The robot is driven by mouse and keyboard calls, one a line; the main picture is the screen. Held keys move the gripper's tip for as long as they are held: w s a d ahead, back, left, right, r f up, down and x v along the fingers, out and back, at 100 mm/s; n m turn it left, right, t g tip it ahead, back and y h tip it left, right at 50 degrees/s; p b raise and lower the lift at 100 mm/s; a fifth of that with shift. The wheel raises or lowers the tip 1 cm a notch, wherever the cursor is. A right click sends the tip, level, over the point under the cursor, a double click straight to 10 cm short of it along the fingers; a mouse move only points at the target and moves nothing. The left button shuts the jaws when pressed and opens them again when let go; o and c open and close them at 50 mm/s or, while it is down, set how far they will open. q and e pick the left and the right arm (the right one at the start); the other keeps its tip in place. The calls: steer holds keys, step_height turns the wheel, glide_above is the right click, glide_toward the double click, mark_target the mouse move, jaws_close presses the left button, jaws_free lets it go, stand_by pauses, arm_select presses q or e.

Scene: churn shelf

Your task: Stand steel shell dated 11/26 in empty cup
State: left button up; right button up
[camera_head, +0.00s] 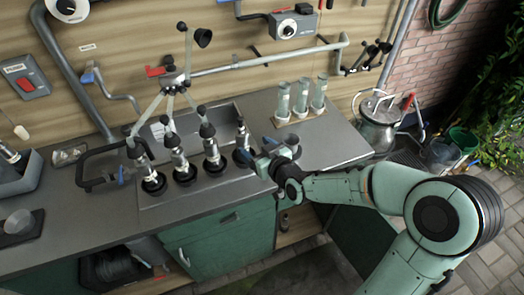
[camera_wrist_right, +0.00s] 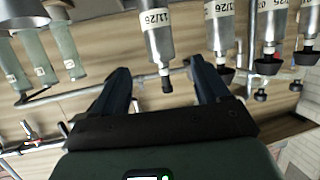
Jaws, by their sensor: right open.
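The steel shell dated 11/26 (camera_wrist_right: 156,32) shows in the right wrist view between my two open fingers, with its narrow dark end pointing down in that picture. In the head view it appears to be the rightmost shell (camera_head: 241,138) of the row on the counter, partly hidden by my gripper. My right gripper (camera_head: 256,149) is open beside it; it also shows in the right wrist view (camera_wrist_right: 163,88). Contact cannot be made out. Other steel shells (camera_head: 212,152) stand in black cups to the left. I cannot make out an empty cup. My left gripper is not in view.
Three glass tubes (camera_head: 301,97) stand in a rack at the back right. A milk can (camera_head: 379,125) stands right of the counter. A black bent handle (camera_head: 84,172) is left of the row. The counter's front (camera_head: 215,195) is clear.

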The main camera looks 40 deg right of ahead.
steer(key=shift+v, duration=1.5)
